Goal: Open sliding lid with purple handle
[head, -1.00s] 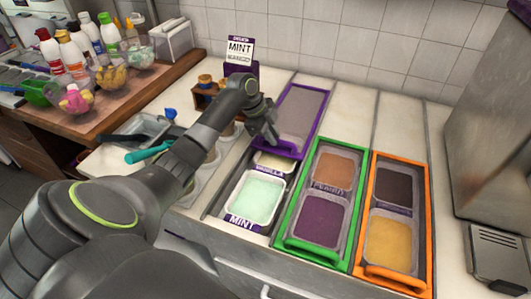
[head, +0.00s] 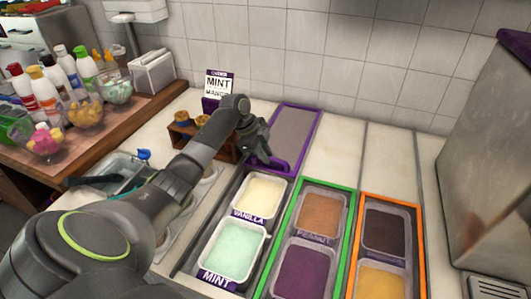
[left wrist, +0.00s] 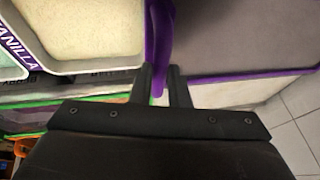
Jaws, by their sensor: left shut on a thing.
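The sliding lid (head: 293,128) is a grey panel with a purple frame, lying behind the purple section's two tubs in the head view. Its purple handle (head: 278,166) is at the lid's near edge; it also shows in the left wrist view (left wrist: 156,40). My left gripper (head: 262,158) is shut on this handle, with one finger on each side in the left wrist view (left wrist: 161,74). The vanilla tub (head: 260,196) and the mint tub (head: 234,250) are uncovered in front of the lid. My right gripper is not in view.
The green-framed (head: 346,222) and orange-framed (head: 418,245) sections to the right stand open with their tubs showing. A tiled wall (head: 320,65) rises behind.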

